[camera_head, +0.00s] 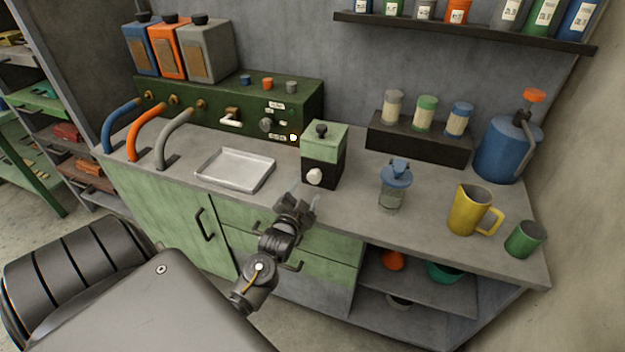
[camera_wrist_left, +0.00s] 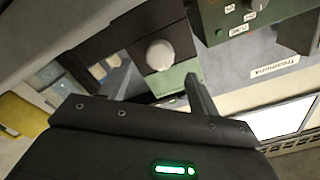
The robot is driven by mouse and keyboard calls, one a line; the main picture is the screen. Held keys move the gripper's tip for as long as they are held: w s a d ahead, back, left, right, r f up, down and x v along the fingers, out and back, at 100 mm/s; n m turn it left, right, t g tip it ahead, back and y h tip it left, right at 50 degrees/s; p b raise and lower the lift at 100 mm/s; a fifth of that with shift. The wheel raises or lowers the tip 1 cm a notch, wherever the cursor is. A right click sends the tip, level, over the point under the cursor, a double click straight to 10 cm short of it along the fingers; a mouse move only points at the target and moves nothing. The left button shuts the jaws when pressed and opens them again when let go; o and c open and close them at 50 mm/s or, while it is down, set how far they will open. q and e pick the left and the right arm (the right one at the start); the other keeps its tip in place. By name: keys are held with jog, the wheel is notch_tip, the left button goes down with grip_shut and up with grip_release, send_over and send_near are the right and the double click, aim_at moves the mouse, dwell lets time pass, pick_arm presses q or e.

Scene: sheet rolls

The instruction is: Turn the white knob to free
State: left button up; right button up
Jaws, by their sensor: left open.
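The white knob (camera_head: 314,176) is on the front of a small black and green box (camera_head: 323,150) standing on the counter. My left gripper (camera_head: 303,196) is open, just in front of and below the knob in the head view. In the left wrist view its two fingers (camera_wrist_left: 158,88) stand apart with the knob seen between and beyond them. I cannot tell any touch. My right gripper is not seen.
A metal tray (camera_head: 235,169) lies left of the box. A green panel unit (camera_head: 232,103) is behind. Drawer handles jut from the cabinet front below.

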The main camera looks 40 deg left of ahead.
aim_at(313, 179)
pick_arm(q)
jog(key=x, duration=0.6)
jog(key=shift+p, duration=0.3)
jog(key=c, duration=1)
